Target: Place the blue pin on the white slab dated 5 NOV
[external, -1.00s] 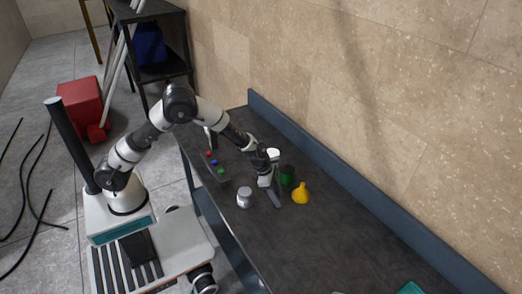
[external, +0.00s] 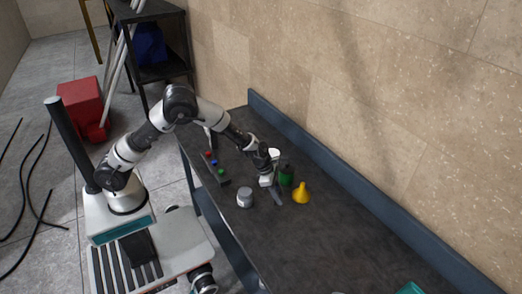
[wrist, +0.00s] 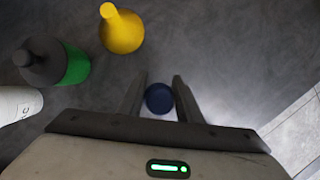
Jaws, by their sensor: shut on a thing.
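In the wrist view a round, dark blue thing, which looks like the head of the blue pin (wrist: 158,98), sits between the two fingers of my gripper (wrist: 158,97). The fingers are shut on it. A pale patch shows just below it, but I cannot tell whether this is the white slab. No date is readable in either view. In the external view my gripper (external: 275,196) points down, low over the dark bench, and the held thing cannot be made out there.
A yellow funnel-shaped thing (external: 302,193) and a green bottle with a dark top (external: 286,176) stand close to my gripper. A grey jar (external: 245,198) stands on its left. A strip with red, blue and green knobs (external: 214,163) lies at the bench's left.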

